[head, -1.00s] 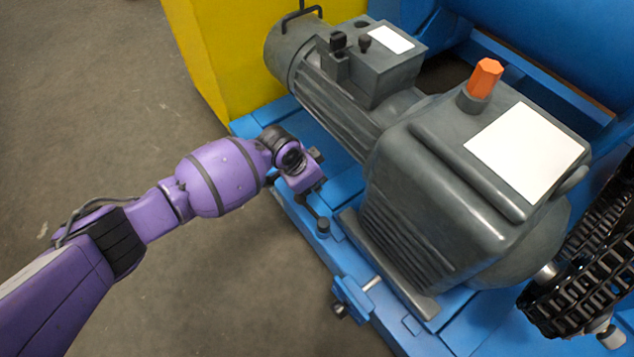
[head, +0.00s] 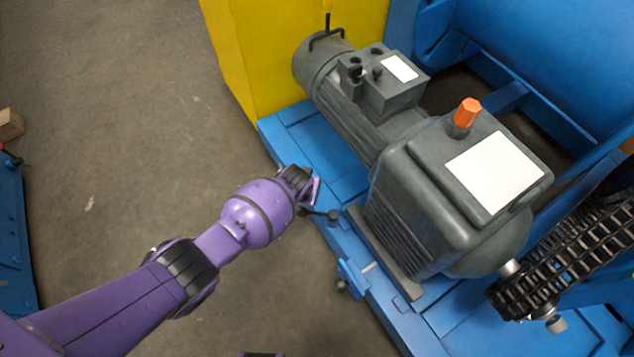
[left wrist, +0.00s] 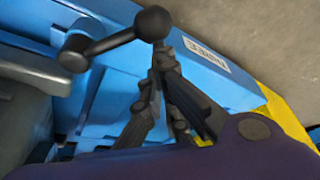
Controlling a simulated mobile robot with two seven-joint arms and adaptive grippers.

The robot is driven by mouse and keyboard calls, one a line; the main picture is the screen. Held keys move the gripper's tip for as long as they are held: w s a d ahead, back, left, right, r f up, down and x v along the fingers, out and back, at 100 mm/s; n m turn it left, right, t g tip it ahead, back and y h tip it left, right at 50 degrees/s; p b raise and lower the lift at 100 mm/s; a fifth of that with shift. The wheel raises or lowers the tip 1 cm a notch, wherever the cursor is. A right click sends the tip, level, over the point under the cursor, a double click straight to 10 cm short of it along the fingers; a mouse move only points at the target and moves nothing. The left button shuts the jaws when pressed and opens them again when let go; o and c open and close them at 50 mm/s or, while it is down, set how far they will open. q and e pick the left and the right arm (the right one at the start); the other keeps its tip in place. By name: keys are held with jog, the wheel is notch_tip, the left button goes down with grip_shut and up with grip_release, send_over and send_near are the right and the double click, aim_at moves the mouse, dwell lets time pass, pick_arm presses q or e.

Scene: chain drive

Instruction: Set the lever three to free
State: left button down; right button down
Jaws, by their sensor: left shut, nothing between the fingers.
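A black lever (head: 320,213) sits at the near edge of the blue machine frame, beside the grey motor gearbox. Its arm points left, out over the floor side. In the left wrist view the lever arm (left wrist: 108,46) runs from a round hub at the left to a black ball knob (left wrist: 153,23). My left gripper (head: 310,192) is beside the lever's outer end. In the left wrist view its dark fingers (left wrist: 160,62) are together just below the ball knob; I cannot tell whether they touch it. No number or position mark on the lever is readable. My right gripper is not seen.
The grey gearbox and motor (head: 455,190) stand close right of the lever, with an orange cap (head: 466,112) on top. A blue clamp (head: 352,280) lies nearer along the frame edge. A chain (head: 560,260) is at right, a yellow panel (head: 300,60) behind. Open floor is left.

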aim_at(301, 213)
pick_arm(q)
jog(key=s+n+p, duration=0.1)
jog(key=s+a+n+y+p, duration=0.1)
jog(key=s+n, duration=0.1)
jog(key=shift+s+n, duration=0.1)
jog(key=shift+n, duration=0.2)
jog(key=shift+s+n+y+p, duration=0.5)
jog(key=shift+s+n, duration=0.35)
jog(key=shift+n, duration=0.15)
jog(key=shift+s+a, duration=0.1)
jog(key=shift+s, duration=0.45)
